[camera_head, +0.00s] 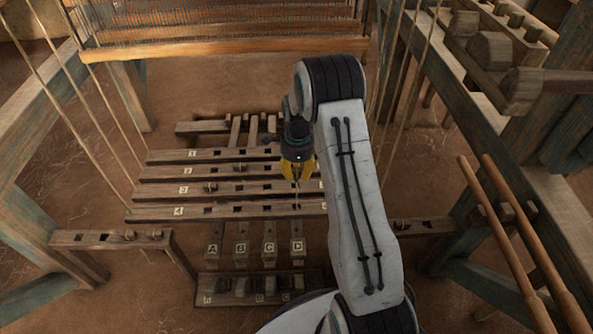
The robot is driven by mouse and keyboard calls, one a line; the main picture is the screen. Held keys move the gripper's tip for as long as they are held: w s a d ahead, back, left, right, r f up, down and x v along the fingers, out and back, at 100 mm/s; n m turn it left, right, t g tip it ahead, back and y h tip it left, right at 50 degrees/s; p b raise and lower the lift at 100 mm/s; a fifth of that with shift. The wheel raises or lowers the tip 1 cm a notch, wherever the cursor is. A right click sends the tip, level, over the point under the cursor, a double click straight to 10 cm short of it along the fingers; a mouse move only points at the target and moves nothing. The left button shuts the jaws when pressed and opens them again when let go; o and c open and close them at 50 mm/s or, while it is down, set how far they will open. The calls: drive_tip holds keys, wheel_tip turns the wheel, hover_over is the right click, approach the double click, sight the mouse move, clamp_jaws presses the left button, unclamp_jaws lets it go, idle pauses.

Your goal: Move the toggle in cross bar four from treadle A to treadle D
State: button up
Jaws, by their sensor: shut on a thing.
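Cross bar four (222,212), marked 4 at its left end, is the nearest of the slotted wooden bars. Dark slots show along it, including one above treadle A (213,248). Treadle D (298,248) is the rightmost lettered treadle, in front of the bars. My gripper (297,182) points down with yellow fingers, just above and behind the rightmost visible slot of cross bar four, in line with treadle D. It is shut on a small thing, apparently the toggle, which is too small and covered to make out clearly. Whether it touches the slot I cannot tell.
Cross bars one to three (165,172) lie behind, close together. Treadles B (241,248) and C (269,248) stand between A and D. A lettered rack (260,290) lies in front. Cords hang at both sides, and loom posts stand left and right.

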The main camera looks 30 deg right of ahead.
drive_tip(key=shift+f+b, duration=4.75)
drive_tip(key=shift+f, duration=1.25)
drive_tip(key=shift+f+b, duration=1.05)
drive_tip(key=shift+f, duration=1.05)
drive_tip(key=o, duration=1)
wheel_tip(320, 180, up, 12)
drive_tip(key=shift+s, duration=0.25)
